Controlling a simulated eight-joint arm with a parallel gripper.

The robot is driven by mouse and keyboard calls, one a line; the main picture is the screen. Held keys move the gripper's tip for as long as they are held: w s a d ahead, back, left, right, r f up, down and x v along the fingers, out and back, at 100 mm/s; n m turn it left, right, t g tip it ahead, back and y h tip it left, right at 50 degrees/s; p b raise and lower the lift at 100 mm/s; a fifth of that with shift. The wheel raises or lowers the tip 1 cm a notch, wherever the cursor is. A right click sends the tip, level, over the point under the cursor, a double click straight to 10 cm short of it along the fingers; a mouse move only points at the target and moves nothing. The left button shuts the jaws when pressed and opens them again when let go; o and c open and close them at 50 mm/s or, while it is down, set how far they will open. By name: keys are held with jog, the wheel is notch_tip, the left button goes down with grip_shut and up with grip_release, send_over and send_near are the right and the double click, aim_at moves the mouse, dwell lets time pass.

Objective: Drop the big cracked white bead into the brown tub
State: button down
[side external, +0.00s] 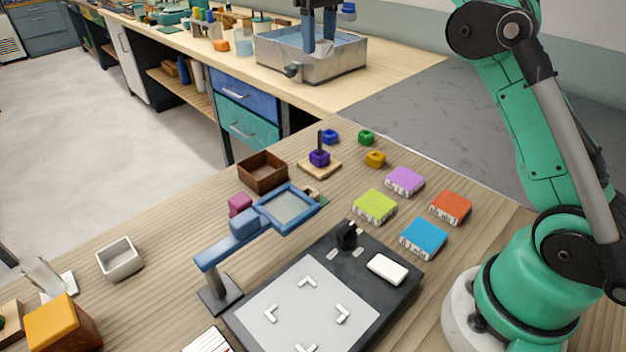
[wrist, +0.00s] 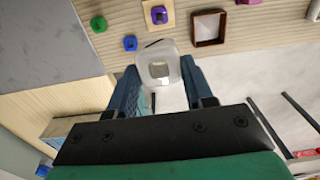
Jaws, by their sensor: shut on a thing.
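My gripper (wrist: 158,72) is shut on a large, pale, see-through white bead (wrist: 158,68) with a square hole. A dark line shows by its upper edge; I cannot tell if that is the crack. In the side view my gripper (side external: 319,46) hangs high at the top, in front of the metal basin, and the bead is hard to make out. The brown tub (side external: 263,183) is a square, open box on the table, below and to the left of my gripper. In the wrist view the tub (wrist: 194,28) lies above and right of the bead, apart from it.
A wooden peg base (side external: 321,172) with a purple bead stands beside the tub. Blue, green and yellow beads (side external: 375,159) lie behind. A blue-framed magnifier (side external: 265,208) and a pink bead (side external: 240,204) are in front. A white tub (side external: 120,260) stands at the left.

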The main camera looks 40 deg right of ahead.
dwell(0.4)
jog(key=w+a+f, duration=0.2)
jog(key=a+f, duration=0.2)
jog(key=f, duration=0.3)
jog(key=w+a+f, duration=0.3)
jog(key=a+f, duration=0.2)
jog(key=f, duration=0.3)
jog(key=shift+a, duration=0.1)
jog(key=shift+c, duration=1.3)
grip_release()
jog(key=shift+r, duration=0.1)
